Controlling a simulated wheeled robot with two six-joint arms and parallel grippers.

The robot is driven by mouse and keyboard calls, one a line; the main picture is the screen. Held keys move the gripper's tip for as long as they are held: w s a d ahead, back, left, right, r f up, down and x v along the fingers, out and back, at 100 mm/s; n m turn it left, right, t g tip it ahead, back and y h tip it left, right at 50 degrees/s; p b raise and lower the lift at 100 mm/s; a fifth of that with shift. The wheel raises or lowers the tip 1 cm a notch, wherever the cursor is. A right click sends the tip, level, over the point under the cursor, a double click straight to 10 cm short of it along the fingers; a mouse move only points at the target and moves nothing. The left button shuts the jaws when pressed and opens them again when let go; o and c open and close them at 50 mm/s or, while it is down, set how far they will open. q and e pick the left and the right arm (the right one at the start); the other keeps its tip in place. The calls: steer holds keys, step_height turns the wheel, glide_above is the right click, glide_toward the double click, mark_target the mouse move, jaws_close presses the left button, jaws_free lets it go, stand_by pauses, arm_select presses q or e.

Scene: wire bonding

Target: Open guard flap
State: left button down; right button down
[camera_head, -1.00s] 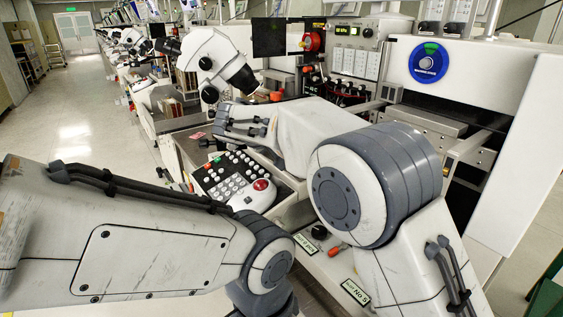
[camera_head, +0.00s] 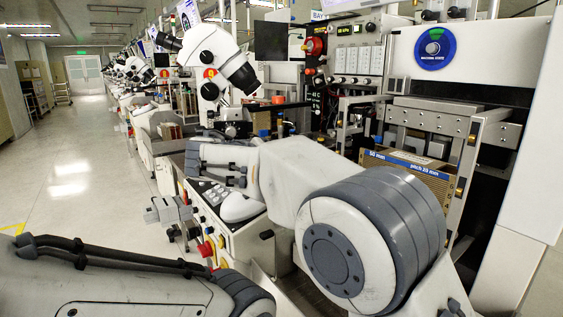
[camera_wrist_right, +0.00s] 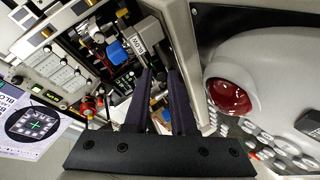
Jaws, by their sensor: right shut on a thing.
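In the right wrist view the two dark fingers of my right gripper (camera_wrist_right: 163,80) are close together with a thin part between them. A pale, narrow plate (camera_wrist_right: 190,70) runs along the right finger; it looks like the guard flap, but its full shape and tilt are hidden. A grey part lettered in black (camera_wrist_right: 145,38) shows just beyond the fingertips.
A red trackball (camera_wrist_right: 229,96) and white keys are close to the right of my right gripper. A microscope (camera_head: 215,55) stands behind my right wrist. A box marked with a pitch (camera_head: 405,168) sits in the machine at right. The aisle at left is clear.

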steer(key=shift+f, duration=0.45)
steer(key=c, duration=0.8)
jaws_free()
steer(key=shift+r, duration=0.1)
steer(key=shift+s+a+r, duration=0.1)
steer(key=p+v, duration=0.1)
steer(key=v, duration=0.9)
